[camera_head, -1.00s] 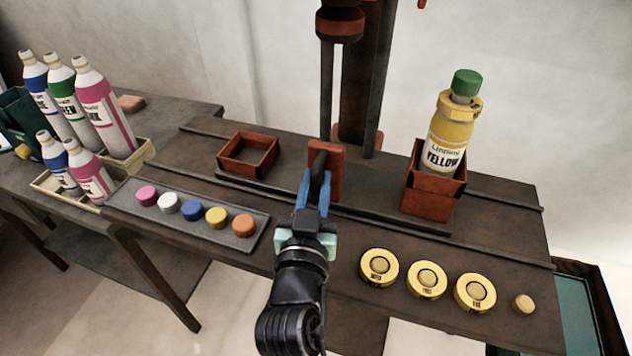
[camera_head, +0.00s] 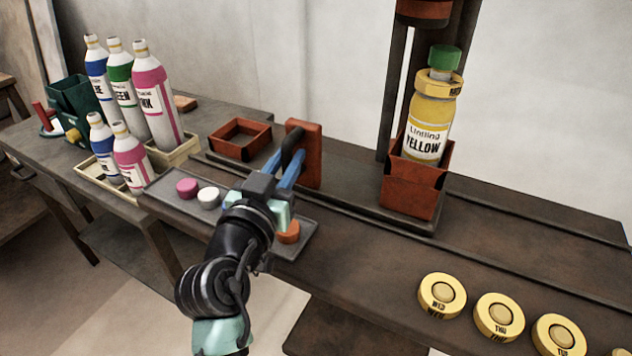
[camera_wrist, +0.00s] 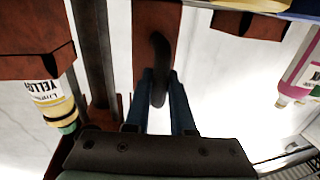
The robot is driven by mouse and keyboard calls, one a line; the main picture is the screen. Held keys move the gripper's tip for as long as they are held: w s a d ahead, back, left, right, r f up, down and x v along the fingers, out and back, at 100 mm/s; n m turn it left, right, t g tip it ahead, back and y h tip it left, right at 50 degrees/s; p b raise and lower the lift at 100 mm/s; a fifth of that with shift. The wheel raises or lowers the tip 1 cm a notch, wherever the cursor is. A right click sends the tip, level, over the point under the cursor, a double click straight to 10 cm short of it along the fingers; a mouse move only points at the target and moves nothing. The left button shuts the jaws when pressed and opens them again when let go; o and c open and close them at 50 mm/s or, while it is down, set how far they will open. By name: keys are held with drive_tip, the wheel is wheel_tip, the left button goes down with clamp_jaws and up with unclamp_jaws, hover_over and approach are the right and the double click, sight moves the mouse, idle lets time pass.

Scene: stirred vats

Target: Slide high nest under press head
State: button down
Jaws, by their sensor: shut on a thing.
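The high nest (camera_head: 412,190) is a tall dark-red box on the sliding carriage, with a yellow Linsling bottle (camera_head: 428,130) with a green cap standing upright in it. The dark-red press head (camera_head: 424,12) hangs above it at the top edge, cut off by the frame. The nest is in front of the press column, roughly below the head; exact alignment cannot be told. My gripper (camera_head: 279,172) is shut on the black handle (camera_head: 293,142) of the red upright plate (camera_head: 311,155) on the carriage. The handle also shows between my fingers in the wrist view (camera_wrist: 158,65).
A low red nest (camera_head: 240,138) sits on the carriage left of the plate. A grey tray (camera_head: 165,190) of coloured caps lies partly behind my arm. Yellow discs (camera_head: 441,294) lie at the front right. Bottles in a wooden crate (camera_head: 180,155) stand at the left.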

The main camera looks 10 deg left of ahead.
drive_tip(key=a, duration=0.2)
drive_tip(key=w+a+b, duration=0.1)
drive_tip(key=a, duration=0.1)
drive_tip(key=shift+a+r, duration=0.1)
idle(0.3)
drive_tip(key=c, duration=0.8)
unclamp_jaws()
drive_tip(key=shift+w+a, duration=0.1)
drive_tip(key=shift+w, duration=0.05)
drive_tip(key=shift+o, duration=0.2)
drive_tip(key=s+a, duration=0.1)
drive_tip(key=s, duration=1.2)
drive_tip(key=shift+p, duration=0.35)
drive_tip(key=shift+a, duration=0.1)
